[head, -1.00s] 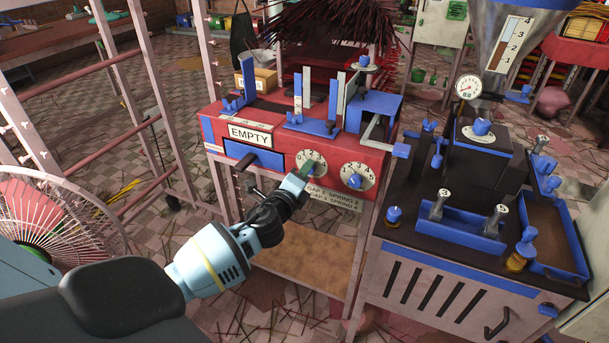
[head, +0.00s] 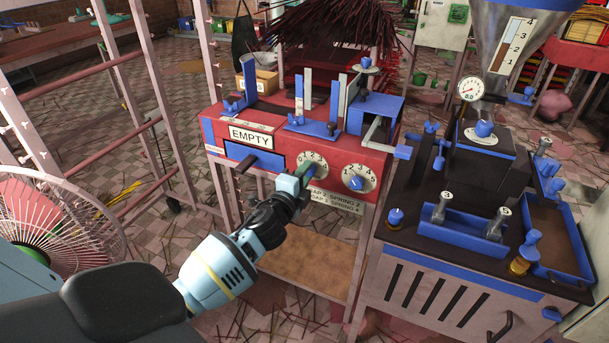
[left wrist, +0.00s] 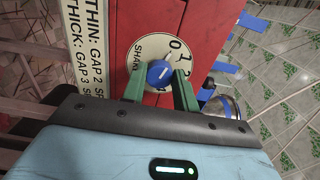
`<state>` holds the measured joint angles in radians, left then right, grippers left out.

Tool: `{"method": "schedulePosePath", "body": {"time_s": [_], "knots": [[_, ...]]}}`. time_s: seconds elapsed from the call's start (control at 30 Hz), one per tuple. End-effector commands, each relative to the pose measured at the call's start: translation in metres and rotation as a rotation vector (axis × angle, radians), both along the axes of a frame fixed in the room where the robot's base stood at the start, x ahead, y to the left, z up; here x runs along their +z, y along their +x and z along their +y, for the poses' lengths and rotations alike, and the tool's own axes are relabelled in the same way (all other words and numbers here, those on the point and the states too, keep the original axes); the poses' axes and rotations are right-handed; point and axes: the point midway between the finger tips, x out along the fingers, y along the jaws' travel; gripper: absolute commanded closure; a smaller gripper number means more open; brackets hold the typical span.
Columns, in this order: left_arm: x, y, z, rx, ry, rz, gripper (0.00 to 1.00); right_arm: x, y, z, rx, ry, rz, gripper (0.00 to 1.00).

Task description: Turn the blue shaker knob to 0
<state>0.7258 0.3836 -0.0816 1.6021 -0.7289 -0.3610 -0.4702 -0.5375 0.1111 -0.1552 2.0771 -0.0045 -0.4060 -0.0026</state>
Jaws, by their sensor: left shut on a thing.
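The blue shaker knob (left wrist: 160,73) sits on a white numbered dial (left wrist: 150,46) on the red machine front in the left wrist view. Part of the word "SHAK" and the numbers 0 and 1 show around it. My left gripper (left wrist: 161,80) has its two green fingers on either side of the knob, shut on it. A short white mark shows on the knob, but the number it points at is hard to tell. In the head view my left gripper (head: 303,174) is at the left dial (head: 320,161), hiding much of the knob. My right gripper is out of view.
A second blue knob (head: 356,183) on its own dial is close to the right. A dark machine (head: 450,190) stands at right, a fan (head: 60,222) at left.

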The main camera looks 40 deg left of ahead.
Motion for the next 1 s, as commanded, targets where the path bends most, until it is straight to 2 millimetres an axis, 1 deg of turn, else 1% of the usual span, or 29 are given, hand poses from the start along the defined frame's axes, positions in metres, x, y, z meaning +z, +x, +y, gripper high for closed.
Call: {"method": "schedulePosePath", "body": {"time_s": [0.2, 0.23, 0.37, 0.4, 0.67, 0.77, 0.87, 1.0], "knots": [[0.0, 0.0, 0.0, -0.001, 0.001, 0.0, 0.93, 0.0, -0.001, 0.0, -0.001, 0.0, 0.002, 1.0], [0.0, 0.0, 0.0, -0.001, 0.001, 0.0, 0.68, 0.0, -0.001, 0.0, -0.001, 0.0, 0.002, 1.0], [0.0, 0.0, 0.0, -0.001, 0.001, 0.0, 0.51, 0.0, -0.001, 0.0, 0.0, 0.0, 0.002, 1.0], [0.0, 0.0, 0.0, -0.001, 0.001, 0.0, 0.49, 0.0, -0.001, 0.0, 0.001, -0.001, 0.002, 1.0], [0.0, -0.001, 0.0, 0.0, 0.001, 0.0, 0.49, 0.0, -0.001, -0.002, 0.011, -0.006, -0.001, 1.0], [-0.001, -0.006, -0.002, -0.001, 0.001, 0.002, 0.49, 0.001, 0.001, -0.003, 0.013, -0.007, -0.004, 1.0], [-0.001, -0.017, -0.004, 0.0, 0.001, 0.002, 0.49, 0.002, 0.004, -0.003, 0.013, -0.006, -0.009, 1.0], [-0.001, -0.038, -0.009, -0.001, 0.001, 0.002, 0.49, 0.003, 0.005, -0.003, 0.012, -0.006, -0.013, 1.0]]}}
